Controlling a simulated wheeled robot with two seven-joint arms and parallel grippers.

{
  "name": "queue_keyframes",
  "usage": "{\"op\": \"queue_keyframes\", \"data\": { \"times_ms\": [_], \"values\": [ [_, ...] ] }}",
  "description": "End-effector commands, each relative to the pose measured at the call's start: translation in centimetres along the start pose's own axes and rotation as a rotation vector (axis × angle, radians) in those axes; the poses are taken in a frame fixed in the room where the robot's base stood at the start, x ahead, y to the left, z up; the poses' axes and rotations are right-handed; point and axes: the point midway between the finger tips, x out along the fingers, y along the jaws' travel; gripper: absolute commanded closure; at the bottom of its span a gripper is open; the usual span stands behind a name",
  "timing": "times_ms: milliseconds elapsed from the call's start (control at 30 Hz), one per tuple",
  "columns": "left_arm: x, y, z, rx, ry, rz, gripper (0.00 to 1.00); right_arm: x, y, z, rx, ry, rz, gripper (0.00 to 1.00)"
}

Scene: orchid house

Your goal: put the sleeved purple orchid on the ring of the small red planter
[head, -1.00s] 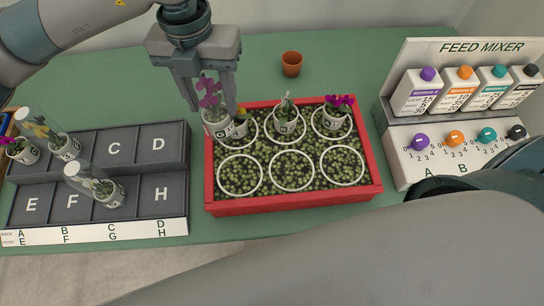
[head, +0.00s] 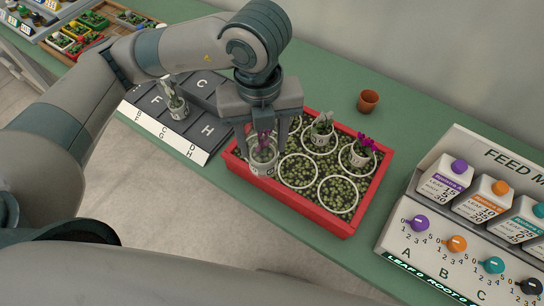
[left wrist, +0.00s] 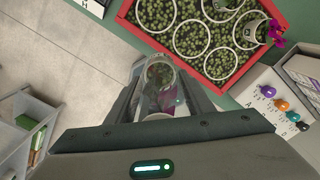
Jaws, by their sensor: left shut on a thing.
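My left gripper (head: 262,125) is shut on the sleeved purple orchid (head: 263,149), a pale pot with purple flowers in a clear sleeve. It holds the orchid over the front left corner of the small red planter (head: 318,219). In the left wrist view the orchid (left wrist: 160,76) is between the fingers, beside the planter's edge (left wrist: 150,39). I cannot tell whether the pot touches the planter. White rings lie on the planter's green bed; the front middle ring (head: 282,178) and front right ring (head: 320,199) are empty. The gripper hides the planter's back left part. My right gripper is out of view.
Potted plants stand in the planter's back row, one with purple flowers (head: 363,147). A grey lettered tray (head: 208,128) with a sleeved plant (head: 175,101) is at left. The feed mixer (head: 435,215) stands at right. An empty terracotta pot (head: 368,101) is behind the planter.

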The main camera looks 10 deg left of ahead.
Motion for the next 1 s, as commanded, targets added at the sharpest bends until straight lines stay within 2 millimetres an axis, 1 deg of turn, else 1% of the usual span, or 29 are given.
{"op": "queue_keyframes", "data": {
  "times_ms": [167,433,567,667,767,1000],
  "values": [
    [-0.1,0.4,0.0,-0.025,-0.002,0.000,0.92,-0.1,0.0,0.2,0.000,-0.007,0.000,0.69],
    [0.0,0.4,0.0,-0.023,-0.002,0.000,0.92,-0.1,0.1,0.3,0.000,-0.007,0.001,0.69],
    [0.1,0.3,0.4,-0.024,-0.001,0.001,0.92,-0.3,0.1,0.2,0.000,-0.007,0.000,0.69],
    [0.6,0.2,1.2,-0.027,0.001,0.001,0.92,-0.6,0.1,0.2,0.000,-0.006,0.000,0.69],
    [1.4,0.3,2.6,-0.029,0.001,0.004,0.92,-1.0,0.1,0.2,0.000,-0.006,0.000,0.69],
    [3.9,-0.1,7.2,-0.030,0.000,0.005,0.92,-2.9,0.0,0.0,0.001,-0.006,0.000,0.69]
  ]
}}
